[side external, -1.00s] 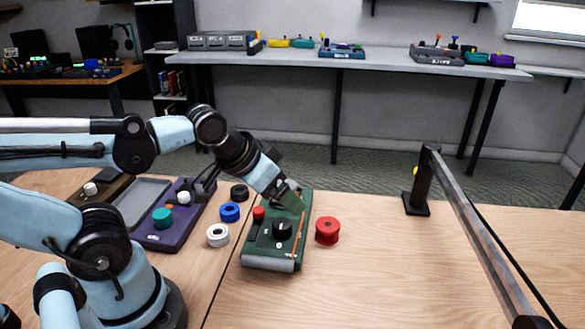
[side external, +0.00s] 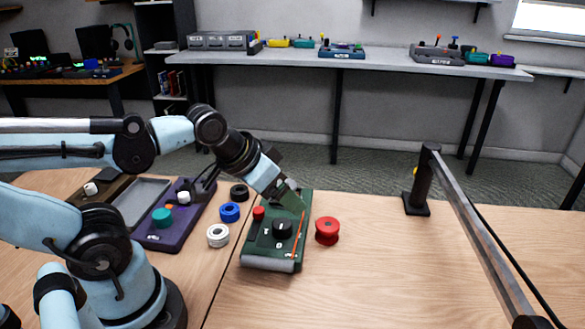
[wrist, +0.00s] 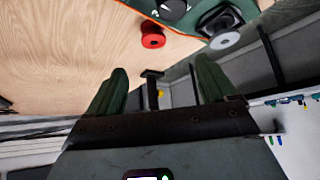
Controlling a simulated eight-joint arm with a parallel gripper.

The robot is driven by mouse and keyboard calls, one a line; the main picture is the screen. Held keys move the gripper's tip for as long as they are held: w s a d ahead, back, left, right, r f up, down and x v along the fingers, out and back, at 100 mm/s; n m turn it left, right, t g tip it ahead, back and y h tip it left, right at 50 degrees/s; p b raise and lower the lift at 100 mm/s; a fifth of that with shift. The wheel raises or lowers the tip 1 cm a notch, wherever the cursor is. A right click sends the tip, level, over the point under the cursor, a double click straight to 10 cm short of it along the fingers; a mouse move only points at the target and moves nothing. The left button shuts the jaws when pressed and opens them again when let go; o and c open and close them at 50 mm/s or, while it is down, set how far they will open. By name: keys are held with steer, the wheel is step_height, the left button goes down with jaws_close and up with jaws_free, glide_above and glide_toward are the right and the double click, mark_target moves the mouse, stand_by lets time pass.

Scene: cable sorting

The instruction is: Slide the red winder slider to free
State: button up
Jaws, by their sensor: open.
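The green winder box (side external: 258,248) lies on the wooden table. It has a red knob (side external: 259,213) near its upper left, a black dial (side external: 282,229) in the middle and a thin orange-red line along its right side. I cannot tell for sure which red part is the slider. Part of the green box (wrist: 202,10) shows at the top there.
A red spool (side external: 327,231) stands close right of the box. Blue (side external: 229,212), white (side external: 218,236) and black (side external: 239,193) rings lie to its left, beside a purple tray unit (side external: 176,235). A black post with a metal bar (side external: 422,180) stands right.

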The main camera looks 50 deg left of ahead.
mark_target(258, 209)
steer(key=shift+c, duration=1)
steer(key=s+a+n+g, duration=0.1)
steer(key=a+n, duration=0.1)
steer(key=s+a+n+g+y, duration=0.1)
steer(key=a+n, duration=0.1)
steer(key=s+a+r+n+g+y, duration=0.1)
steer(key=a+n, duration=0.1)
steer(key=shift+s+a+r+g, duration=0.1)
steer(key=shift+s+a+g, duration=0.2)
steer(key=shift+s+a, duration=0.1)
steer(key=c, duration=0.4)
steer(key=shift+x, duration=5.9)
steer(key=shift+w+a, duration=0.2)
jaws_close()
